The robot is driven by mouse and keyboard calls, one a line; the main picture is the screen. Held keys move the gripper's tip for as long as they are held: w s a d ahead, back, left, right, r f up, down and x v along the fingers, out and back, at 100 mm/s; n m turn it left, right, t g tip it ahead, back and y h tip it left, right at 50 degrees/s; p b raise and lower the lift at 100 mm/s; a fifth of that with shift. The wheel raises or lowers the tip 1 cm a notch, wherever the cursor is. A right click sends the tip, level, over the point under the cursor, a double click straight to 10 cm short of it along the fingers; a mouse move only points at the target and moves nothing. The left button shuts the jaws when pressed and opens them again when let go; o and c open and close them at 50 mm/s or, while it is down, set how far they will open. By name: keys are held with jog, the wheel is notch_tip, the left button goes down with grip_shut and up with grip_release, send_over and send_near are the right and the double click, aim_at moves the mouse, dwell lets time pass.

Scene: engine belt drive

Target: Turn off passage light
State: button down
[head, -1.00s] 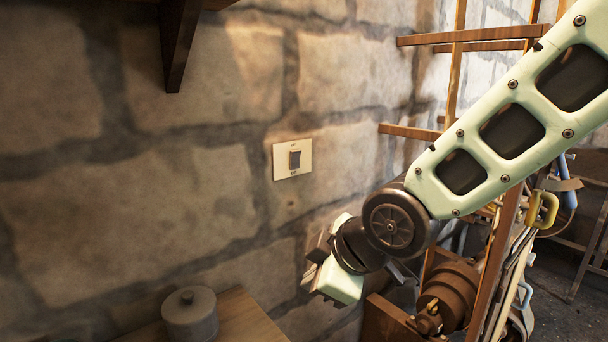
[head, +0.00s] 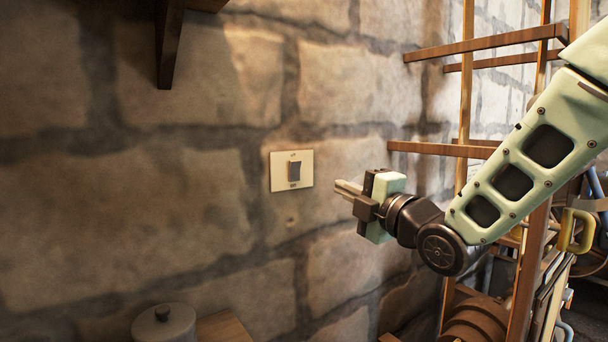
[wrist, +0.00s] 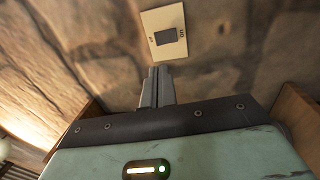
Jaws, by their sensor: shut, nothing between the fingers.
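The light switch is a cream plate (head: 277,172) with a dark rocker (head: 294,171), set on the stone wall. In the wrist view the switch plate (wrist: 149,24) sits just beyond the fingertips, with the dark rocker (wrist: 166,36) on it. Small lettering shows at two ends of the plate. My gripper (head: 346,188) is to the right of the switch in the head view, pointing left towards it, with a gap between. Its fingers are shut together and empty; they also show in the wrist view (wrist: 157,74).
A wooden rack (head: 440,150) stands against the wall behind my arm. A dark wooden bracket (head: 170,45) hangs at the upper left. A grey lidded pot (head: 164,325) stands at the bottom. The wall around the switch is bare.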

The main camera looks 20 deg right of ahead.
aim_at(296, 166)
jog(key=shift+r, duration=0.1)
jog(key=p+x, duration=0.2)
jog(key=p, duration=0.6)
jog(key=shift+r+p, duration=0.2)
jog(key=shift+p, duration=0.1)
jog(key=p, duration=0.3)
jog(key=shift+w+a, duration=0.1)
jog(key=shift+w, duration=0.1)
jog(key=p+x, duration=0.5)
jog(key=x, duration=0.5)
jog(key=shift+w, duration=0.15)
jog(key=shift+w+a+f+p, duration=0.2)
jog(key=shift+w+p, duration=0.1)
jog(key=shift+w, duration=0.3)
jog(key=shift+r, duration=0.1)
